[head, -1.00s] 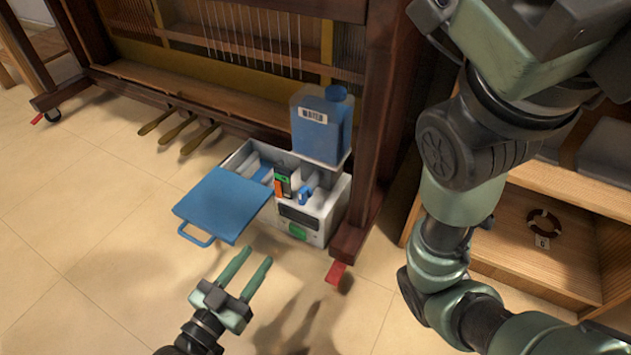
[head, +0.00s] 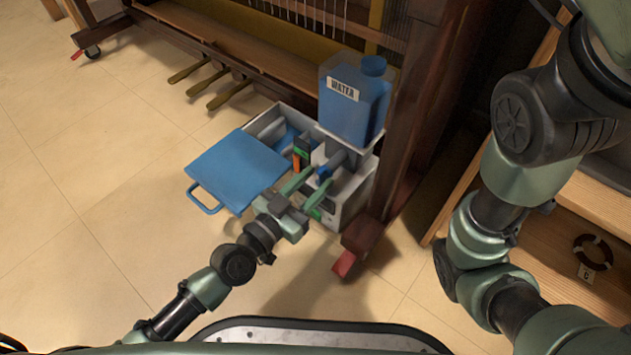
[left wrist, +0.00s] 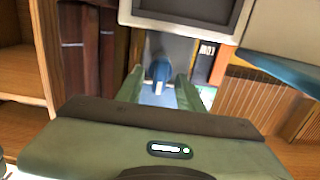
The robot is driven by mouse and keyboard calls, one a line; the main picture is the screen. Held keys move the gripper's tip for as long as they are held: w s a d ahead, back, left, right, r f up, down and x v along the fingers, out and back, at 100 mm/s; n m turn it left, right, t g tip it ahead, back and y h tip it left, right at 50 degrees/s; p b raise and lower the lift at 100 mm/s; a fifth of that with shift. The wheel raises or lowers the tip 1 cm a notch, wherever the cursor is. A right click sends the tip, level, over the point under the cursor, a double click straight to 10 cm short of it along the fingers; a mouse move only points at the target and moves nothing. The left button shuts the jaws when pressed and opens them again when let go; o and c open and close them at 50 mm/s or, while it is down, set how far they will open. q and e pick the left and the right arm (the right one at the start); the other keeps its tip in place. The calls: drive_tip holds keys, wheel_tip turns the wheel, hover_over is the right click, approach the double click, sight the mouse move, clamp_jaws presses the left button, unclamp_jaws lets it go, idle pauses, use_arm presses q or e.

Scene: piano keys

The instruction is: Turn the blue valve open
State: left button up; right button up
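The blue valve (head: 323,172) is a small blue handle inside the open white box (head: 352,205), below the water tank. It also shows in the left wrist view (left wrist: 159,70), upright between my two green fingers. My left gripper (head: 317,179) is open and reaches over the front of the box, with its fingertips close to the valve. I cannot tell whether either finger touches it. My right arm shows at the right, but its gripper is out of view.
A blue tank labelled WATER (head: 352,105) stands on the box's back right. The open blue lid (head: 236,165) hangs out to the left. A dark wooden post with a red foot (head: 344,263) stands close on the right. The tiled floor at the left is clear.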

use_arm(q)
drive_tip(key=shift+w+d, duration=0.15)
drive_tip(key=shift+w, duration=0.1)
drive_tip(key=shift+c, duration=0.4)
clamp_jaws()
